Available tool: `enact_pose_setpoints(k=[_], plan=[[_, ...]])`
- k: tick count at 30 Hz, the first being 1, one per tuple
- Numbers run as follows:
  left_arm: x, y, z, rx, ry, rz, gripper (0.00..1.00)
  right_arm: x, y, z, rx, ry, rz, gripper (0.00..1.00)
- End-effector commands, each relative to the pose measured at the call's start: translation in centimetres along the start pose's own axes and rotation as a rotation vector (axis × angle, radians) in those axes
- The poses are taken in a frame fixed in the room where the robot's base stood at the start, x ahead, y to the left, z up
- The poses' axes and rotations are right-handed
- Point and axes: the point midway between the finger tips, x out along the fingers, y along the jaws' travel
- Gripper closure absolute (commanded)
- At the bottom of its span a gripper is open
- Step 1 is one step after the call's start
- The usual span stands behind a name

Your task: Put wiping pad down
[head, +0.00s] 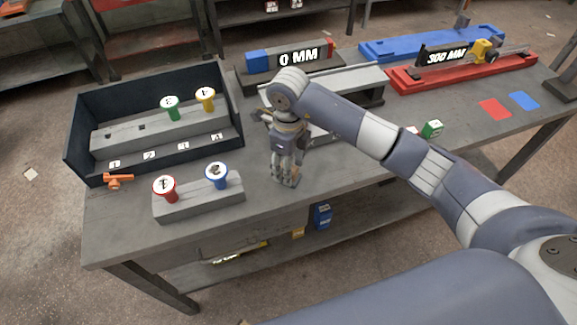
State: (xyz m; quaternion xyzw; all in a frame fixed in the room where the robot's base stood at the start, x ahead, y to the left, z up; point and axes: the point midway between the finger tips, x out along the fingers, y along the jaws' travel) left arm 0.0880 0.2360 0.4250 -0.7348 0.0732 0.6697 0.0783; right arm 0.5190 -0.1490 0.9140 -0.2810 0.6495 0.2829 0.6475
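My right arm comes in from the right, and its gripper (286,180) points down at the bench top (250,215) near the front edge, to the right of the small grey block with the red and blue knobs. The fingers look close together, but whether they are shut or hold something is too small to tell. I cannot make out a wiping pad clearly; it may be hidden at or behind the gripper. My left gripper is not in view.
A dark open box (75,145) with green and yellow knobs stands at the left. The grey block (200,204) is in front of it. A grey rail (360,80) lies behind my gripper. A green cube (432,129), red pad (495,109) and blue pad (524,100) lie at the right.

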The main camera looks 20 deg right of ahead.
Motion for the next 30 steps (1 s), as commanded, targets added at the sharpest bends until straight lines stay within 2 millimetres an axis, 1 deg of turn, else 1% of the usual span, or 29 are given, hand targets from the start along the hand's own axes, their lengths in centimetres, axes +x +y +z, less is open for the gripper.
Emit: enact_pose_setpoints(k=[1, 5, 6, 12, 13, 16, 20, 30], plan=[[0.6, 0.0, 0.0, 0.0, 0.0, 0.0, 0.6, -0.8, -0.2, 0.1, 0.001, -0.005, -0.007, 0.54], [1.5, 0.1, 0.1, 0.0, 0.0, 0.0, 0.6, -3.7, -0.2, 0.1, 0.0, -0.006, -0.008, 0.54], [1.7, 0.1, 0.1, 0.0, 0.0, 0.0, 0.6, -4.7, -0.2, 0.1, -0.001, -0.007, -0.008, 0.54], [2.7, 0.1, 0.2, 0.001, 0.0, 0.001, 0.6, -8.8, -0.1, 0.1, 0.0, -0.004, -0.007, 0.54], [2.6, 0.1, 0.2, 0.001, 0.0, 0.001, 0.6, -9.3, -0.1, 0.0, 0.0, -0.003, -0.006, 0.54], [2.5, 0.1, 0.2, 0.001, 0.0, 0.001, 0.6, -10.3, -0.1, 0.0, 0.001, -0.002, -0.005, 0.54], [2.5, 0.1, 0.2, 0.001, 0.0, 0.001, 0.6, -11.0, -0.1, 0.0, 0.001, -0.001, -0.003, 0.54], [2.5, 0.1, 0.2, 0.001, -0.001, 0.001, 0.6, -11.2, -0.1, 0.0, 0.001, 0.0, -0.002, 0.54]])
